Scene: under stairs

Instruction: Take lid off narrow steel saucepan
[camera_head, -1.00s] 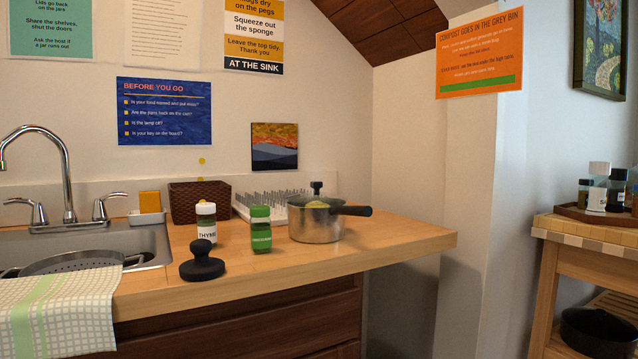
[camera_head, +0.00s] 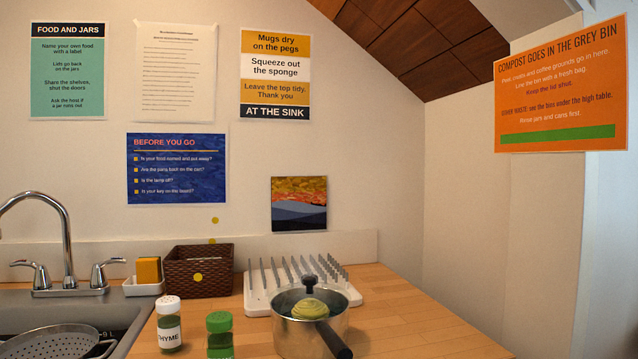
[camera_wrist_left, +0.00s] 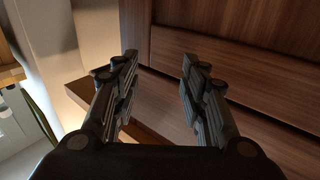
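The steel saucepan (camera_head: 290,340) stands on the wooden counter in the head view, its dark handle (camera_head: 336,340) pointing toward me. A dark knob (camera_head: 309,284) shows at the top of the pan; the lid under it looks like clear glass, but its edge is hard to make out. A yellow-green round thing (camera_head: 310,308) shows at the pan's mouth, below the knob. My left gripper (camera_wrist_left: 160,68) is open and empty in the left wrist view, in front of brown wooden drawer fronts and away from the pan. My right gripper is in neither view.
A thyme jar (camera_head: 169,325) and a green-capped jar (camera_head: 219,335) stand left of the pan. A white peg rack (camera_head: 258,302) is close behind it. A wicker basket (camera_head: 190,272) and the sink's tap (camera_head: 66,245) are farther left. Counter right of the pan (camera_head: 405,320) is clear.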

